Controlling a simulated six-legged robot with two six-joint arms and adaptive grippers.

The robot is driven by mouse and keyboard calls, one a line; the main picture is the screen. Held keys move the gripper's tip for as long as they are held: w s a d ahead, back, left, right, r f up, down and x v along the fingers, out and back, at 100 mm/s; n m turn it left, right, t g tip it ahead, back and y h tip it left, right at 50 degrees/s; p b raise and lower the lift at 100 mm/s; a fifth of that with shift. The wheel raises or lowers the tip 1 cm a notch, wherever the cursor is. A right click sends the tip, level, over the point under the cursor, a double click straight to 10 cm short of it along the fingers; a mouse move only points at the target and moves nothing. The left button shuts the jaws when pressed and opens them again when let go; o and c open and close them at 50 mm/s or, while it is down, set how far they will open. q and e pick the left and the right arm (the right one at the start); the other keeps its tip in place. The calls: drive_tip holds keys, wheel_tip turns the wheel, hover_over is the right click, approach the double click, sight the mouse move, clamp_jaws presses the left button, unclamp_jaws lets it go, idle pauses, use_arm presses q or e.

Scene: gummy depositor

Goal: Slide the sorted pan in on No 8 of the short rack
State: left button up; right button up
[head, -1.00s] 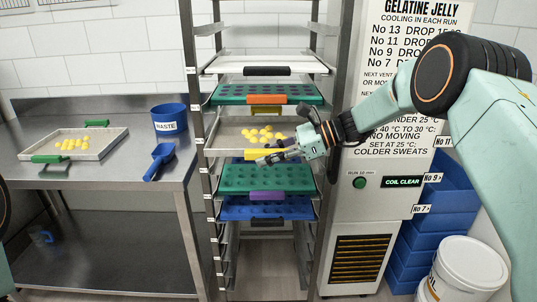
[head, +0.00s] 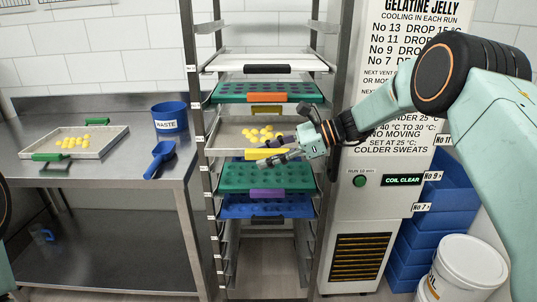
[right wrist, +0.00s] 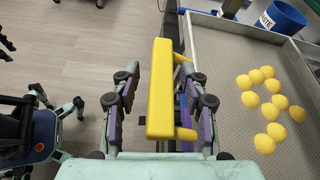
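A grey pan (head: 227,134) with a yellow handle (head: 262,154) and several yellow gummies (head: 262,134) sits in the middle of the tall rack (head: 197,110). My right gripper (head: 270,149) is at that handle, with fingers spread. In the right wrist view the yellow handle (right wrist: 160,90) lies between the open fingers, with a gap visible on both sides. The pan floor (right wrist: 225,90) and its gummies show to the right. The small level labels on the rack post are too small to read. My left gripper is out of view.
Above the pan are a green tray (head: 225,93) with an orange handle and a white tray (head: 225,64). Below are a green tray (head: 240,178) and a blue tray (head: 235,210). Another gummy pan (head: 40,147), a blue scoop (head: 160,157) and a waste tub (head: 170,117) stand on the left bench.

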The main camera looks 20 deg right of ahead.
drive_tip(key=shift+f, duration=0.15)
drive_tip(key=v, duration=1.2)
drive_tip(key=shift+w, duration=0.1)
